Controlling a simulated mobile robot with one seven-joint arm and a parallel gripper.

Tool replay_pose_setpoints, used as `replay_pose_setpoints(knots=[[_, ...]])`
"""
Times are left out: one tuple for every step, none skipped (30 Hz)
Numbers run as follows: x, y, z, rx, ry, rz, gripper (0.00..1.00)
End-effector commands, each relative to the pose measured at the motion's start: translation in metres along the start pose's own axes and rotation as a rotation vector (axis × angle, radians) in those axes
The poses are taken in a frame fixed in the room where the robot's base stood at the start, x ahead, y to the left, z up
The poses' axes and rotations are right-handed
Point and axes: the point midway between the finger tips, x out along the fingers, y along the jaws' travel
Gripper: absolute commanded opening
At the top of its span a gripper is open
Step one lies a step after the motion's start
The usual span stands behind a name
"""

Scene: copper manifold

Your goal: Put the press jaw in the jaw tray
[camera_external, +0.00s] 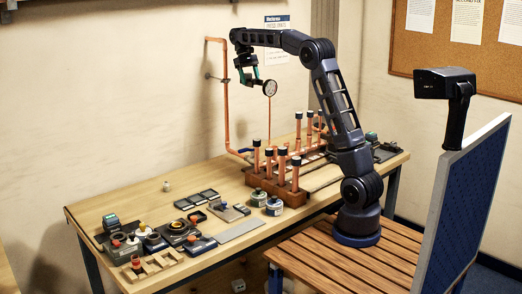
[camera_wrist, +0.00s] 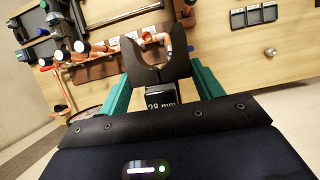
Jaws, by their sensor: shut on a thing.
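My gripper (camera_external: 249,76), with teal fingers, is raised well above the workbench near the back wall. In the wrist view my gripper (camera_wrist: 161,88) is shut on a black, fork-shaped press jaw (camera_wrist: 178,68) whose label reads "28 mm". Its open mouth points away from the wrist. In the external view the jaw is small and dark between the fingers. A row of flat black trays (camera_external: 197,199) lies on the bench, lower left of my gripper; it shows in the wrist view (camera_wrist: 253,16) at upper right. I cannot tell which is the jaw tray.
The copper manifold (camera_external: 283,185), with several upright capped pipes, stands mid-bench. A tall copper pipe (camera_external: 225,100) runs up the wall. Tools and fittings crowd the bench's front left; its back left (camera_external: 140,200) is mostly clear.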

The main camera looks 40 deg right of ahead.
Motion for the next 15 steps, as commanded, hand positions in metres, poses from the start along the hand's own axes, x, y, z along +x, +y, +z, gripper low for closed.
replay_pose_setpoints(knots=[[-0.001,0.009,0.001,0.010,0.002,-0.004,0.13],[0.000,0.015,0.001,0.015,0.002,-0.006,0.13],[0.000,0.023,0.002,0.023,0.002,-0.009,0.13],[0.000,0.029,0.002,0.029,0.002,-0.012,0.13],[0.001,0.037,0.003,0.036,0.002,-0.015,0.13],[0.001,0.047,0.004,0.046,0.002,-0.018,0.13],[0.002,0.055,0.005,0.055,0.002,-0.022,0.13],[0.002,0.064,0.006,0.064,0.003,-0.025,0.13],[0.003,0.076,0.008,0.077,0.003,-0.030,0.13],[0.004,0.086,0.009,0.087,0.003,-0.034,0.13],[0.005,0.097,0.011,0.097,0.003,-0.038,0.13],[0.006,0.112,0.014,0.112,0.003,-0.044,0.13],[0.007,0.122,0.016,0.122,0.003,-0.048,0.13],[0.008,0.133,0.019,0.134,0.003,-0.053,0.13],[0.009,0.147,0.022,0.148,0.004,-0.059,0.13]])
